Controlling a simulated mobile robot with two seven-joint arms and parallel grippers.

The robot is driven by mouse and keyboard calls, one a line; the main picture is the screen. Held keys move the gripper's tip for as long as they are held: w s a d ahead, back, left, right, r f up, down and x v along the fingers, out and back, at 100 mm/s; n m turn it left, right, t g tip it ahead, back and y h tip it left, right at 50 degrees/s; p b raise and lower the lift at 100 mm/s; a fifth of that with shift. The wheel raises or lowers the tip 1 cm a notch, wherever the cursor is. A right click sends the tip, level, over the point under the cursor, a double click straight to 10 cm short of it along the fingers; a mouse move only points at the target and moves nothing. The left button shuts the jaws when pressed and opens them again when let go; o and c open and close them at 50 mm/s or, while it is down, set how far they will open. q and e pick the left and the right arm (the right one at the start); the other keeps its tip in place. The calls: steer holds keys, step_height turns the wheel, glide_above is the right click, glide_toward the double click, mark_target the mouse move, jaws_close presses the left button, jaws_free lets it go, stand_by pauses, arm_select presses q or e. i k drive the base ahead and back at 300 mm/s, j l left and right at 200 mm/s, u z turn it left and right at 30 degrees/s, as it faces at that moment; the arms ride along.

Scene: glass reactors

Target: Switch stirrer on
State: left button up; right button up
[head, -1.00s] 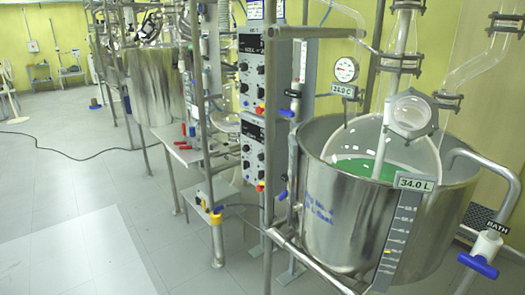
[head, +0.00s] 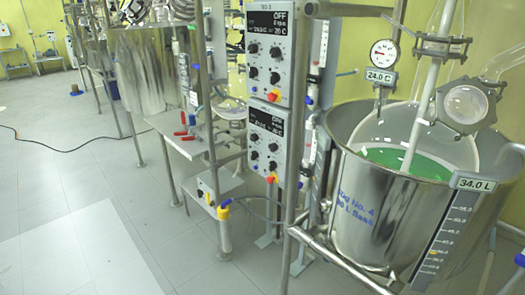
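A grey control box (head: 269,52) hangs on the rig frame at the upper middle. Its dark display (head: 271,32) reads OFF, with smaller lines beneath that I cannot fully read. Several black knobs sit below the display, with a red and yellow button (head: 272,96) at its lower edge. A second similar control box (head: 266,143) is mounted below it, also with a dark display, black knobs and a red and yellow button (head: 271,179). A stirrer shaft (head: 420,118) runs down into green liquid (head: 404,162) in the glass vessel. Neither of my grippers is in view.
A large steel bath (head: 375,208) labelled Rig No. 4 stands at right, with a 34.0 L level gauge (head: 447,232) and a 24.0 C dial (head: 383,53). A vertical frame pole (head: 297,140) stands between boxes and bath. The floor (head: 85,205) at left is open.

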mark_target(254, 154)
steer(key=i+j+z, duration=0.15)
steer(key=z, duration=0.3)
steer(key=i+j+z, duration=0.15)
steer(key=z, duration=0.3)
steer(key=i+j+z, duration=0.2)
steer(key=j, duration=0.25)
steer(key=j+z, duration=0.2)
steer(key=j, duration=0.3)
steer(key=i+j, duration=0.1)
steer(key=j, duration=0.35)
steer(key=i+j, duration=0.15)
steer(key=j, duration=0.35)
steer(key=i+j+z, duration=0.1)
steer(key=j, duration=0.35)
steer(key=i+j, duration=0.1)
steer(key=j, duration=0.35)
steer(key=i+j, duration=0.1)
steer(key=j, duration=0.4)
